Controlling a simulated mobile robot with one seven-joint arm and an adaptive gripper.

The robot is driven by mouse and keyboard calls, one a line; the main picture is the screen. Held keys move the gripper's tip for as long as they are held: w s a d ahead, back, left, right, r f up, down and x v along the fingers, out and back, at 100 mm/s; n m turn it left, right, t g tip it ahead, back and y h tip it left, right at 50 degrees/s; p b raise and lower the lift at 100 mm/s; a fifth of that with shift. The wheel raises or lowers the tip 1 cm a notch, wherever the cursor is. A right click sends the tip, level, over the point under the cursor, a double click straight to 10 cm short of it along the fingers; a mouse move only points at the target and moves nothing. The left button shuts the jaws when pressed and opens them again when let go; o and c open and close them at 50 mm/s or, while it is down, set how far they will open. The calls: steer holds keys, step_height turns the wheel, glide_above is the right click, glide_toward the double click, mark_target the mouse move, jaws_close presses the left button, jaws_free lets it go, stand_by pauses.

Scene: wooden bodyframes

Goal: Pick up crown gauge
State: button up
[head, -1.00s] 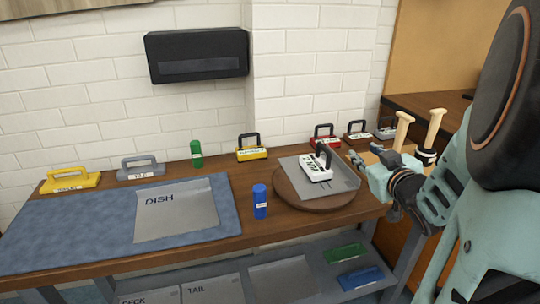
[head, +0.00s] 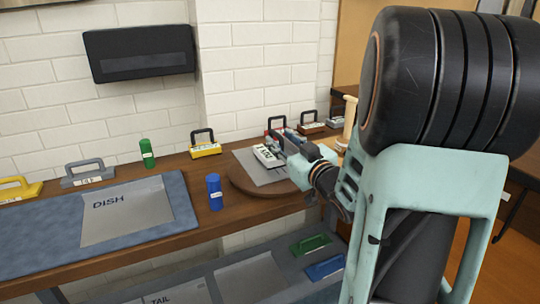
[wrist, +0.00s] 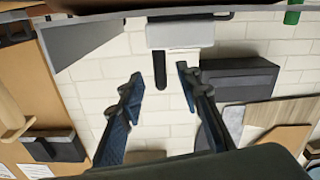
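A white block gauge (head: 266,156) with a dark handle sits on a grey plate (head: 246,168) on the round wooden turntable (head: 238,187); its label is too small to read, so I cannot confirm it is the crown gauge. In the wrist view the white block (wrist: 180,34) is at the top middle, with its dark handle (wrist: 160,70) pointing down the picture. My gripper (head: 288,143) is at the block's right side in the head view. In the wrist view my gripper (wrist: 160,76) is open, its fingers apart on either side of the handle; contact is not visible.
A yellow gauge (head: 206,150), a green cylinder (head: 148,154) and a blue cylinder (head: 215,192) stand left of the turntable. Red and dark gauges are behind it. A blue mat (head: 30,235) with a DISH plate (head: 127,215) lies left. A black box (head: 139,50) hangs on the wall.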

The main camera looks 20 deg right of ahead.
mark_target(271, 130)
steer(key=w, duration=0.3)
steer(key=shift+w+a+r, duration=0.15)
steer(key=shift+w+a, duration=0.05)
steer(key=shift+w, duration=0.1)
jaws_close()
